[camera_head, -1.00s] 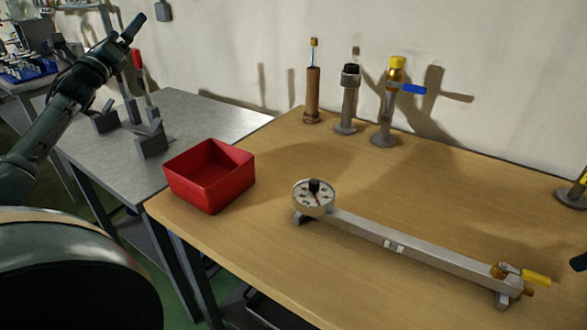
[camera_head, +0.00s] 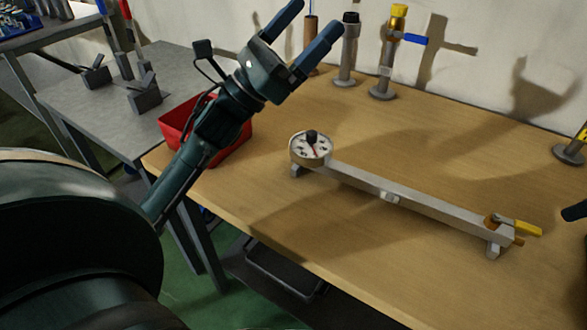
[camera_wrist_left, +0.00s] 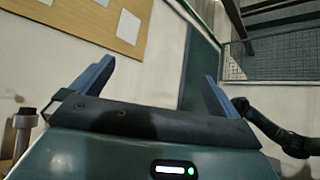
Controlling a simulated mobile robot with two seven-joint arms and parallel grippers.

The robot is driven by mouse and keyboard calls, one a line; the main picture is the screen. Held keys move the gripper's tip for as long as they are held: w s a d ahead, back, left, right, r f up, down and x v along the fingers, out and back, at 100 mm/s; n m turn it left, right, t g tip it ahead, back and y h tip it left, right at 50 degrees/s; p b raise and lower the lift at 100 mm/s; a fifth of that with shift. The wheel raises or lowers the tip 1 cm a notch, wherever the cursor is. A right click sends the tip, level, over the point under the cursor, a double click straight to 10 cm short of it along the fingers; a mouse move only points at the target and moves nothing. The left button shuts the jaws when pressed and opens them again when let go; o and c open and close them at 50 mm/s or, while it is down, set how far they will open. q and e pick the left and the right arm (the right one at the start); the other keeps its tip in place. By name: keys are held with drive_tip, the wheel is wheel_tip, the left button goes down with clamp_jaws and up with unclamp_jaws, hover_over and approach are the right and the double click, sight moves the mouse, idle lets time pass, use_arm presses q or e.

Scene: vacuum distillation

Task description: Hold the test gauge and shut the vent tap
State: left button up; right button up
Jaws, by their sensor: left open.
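A round dial gauge (camera_head: 312,148) with a black knob sits on the left end of a metal bar (camera_head: 400,196) on the wooden table. A tap with a yellow lever (camera_head: 520,227) is at the bar's right end. My left gripper (camera_head: 312,25) is raised at the top centre, open and empty, apart from the gauge. Its blue fingers spread wide in the left wrist view (camera_wrist_left: 152,85). A dark part of my right gripper (camera_head: 575,212) shows at the right edge, near the yellow lever; its jaws are cut off.
A red bin (camera_head: 235,140) stands behind my left forearm at the table's left corner. Upright posts stand along the wall: one black-topped (camera_head: 347,50), one yellow-topped with a blue lever (camera_head: 388,55), and one at the right (camera_head: 570,152). The table around the bar is clear.

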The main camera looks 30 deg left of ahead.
use_arm(q)
drive_tip(key=s+d+r+m+g+h, duration=0.1)
drive_tip(key=s+d+r+m+h, duration=0.1)
drive_tip(key=s+d+h, duration=0.1)
drive_tip(key=n+g+y, duration=0.3)
drive_tip(key=n+y, duration=1)
drive_tip(key=y, duration=1)
approach(312, 143)
drive_tip(key=x, duration=0.4)
drive_tip(key=f+x, duration=0.1)
drive_tip(key=x, duration=0.6)
drive_tip(key=shift+w+a+f, duration=0.25)
drive_tip(key=shift+w+a, duration=0.05)
drive_tip(key=shift+c, duration=0.4)
